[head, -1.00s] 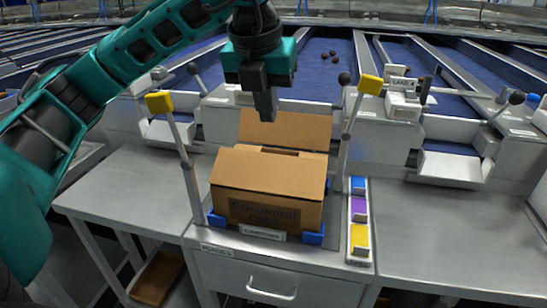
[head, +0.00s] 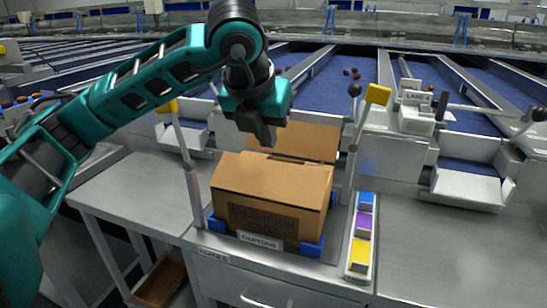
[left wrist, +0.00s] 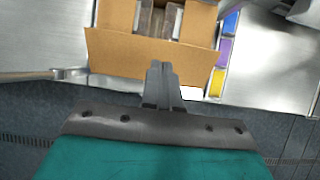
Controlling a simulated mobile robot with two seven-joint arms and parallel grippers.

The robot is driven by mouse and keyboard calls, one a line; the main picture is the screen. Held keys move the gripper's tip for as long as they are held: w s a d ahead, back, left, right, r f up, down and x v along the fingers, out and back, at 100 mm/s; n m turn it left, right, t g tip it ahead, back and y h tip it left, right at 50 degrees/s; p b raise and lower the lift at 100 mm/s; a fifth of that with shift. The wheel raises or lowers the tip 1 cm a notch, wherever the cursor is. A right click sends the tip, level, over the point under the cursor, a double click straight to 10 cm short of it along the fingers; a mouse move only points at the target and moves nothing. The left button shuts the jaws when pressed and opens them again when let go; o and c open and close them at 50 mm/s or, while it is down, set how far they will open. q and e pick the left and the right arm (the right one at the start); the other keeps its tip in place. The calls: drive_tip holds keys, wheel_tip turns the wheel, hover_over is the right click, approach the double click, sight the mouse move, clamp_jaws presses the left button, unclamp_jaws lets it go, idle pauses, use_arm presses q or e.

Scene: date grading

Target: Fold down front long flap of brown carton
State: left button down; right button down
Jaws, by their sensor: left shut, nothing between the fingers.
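The brown carton (head: 265,222) sits upright with dark print on its front face. Its front long flap (head: 270,182) slopes up from the front top edge; its exact tilt is hard to tell. The back long flap (head: 305,142) stands raised behind. In the left wrist view, the front flap (left wrist: 120,52) is a wide brown band, and past it the opening shows pale grey contents (left wrist: 160,18) between short flaps. My left gripper (head: 267,140) is shut and empty, pointing down over the carton. Its tips (left wrist: 163,66) overlap the front flap; contact is unclear.
Blue corner holders (head: 310,248) and a label (head: 260,242) edge the carton. Levers with yellow heads (head: 378,94) rise on both sides. A strip of blue, purple and yellow blocks (head: 362,225) lies to the right. The steel table is clear at left (head: 135,190) and right (head: 450,250).

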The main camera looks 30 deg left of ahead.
sight(276, 164)
use_arm(q)
drive_tip(key=x, duration=0.7)
drive_tip(key=shift+w+f, duration=0.1)
use_arm(e)
drive_tip(key=shift+w, duration=0.1)
drive_tip(key=shift+d+r, duration=0.1)
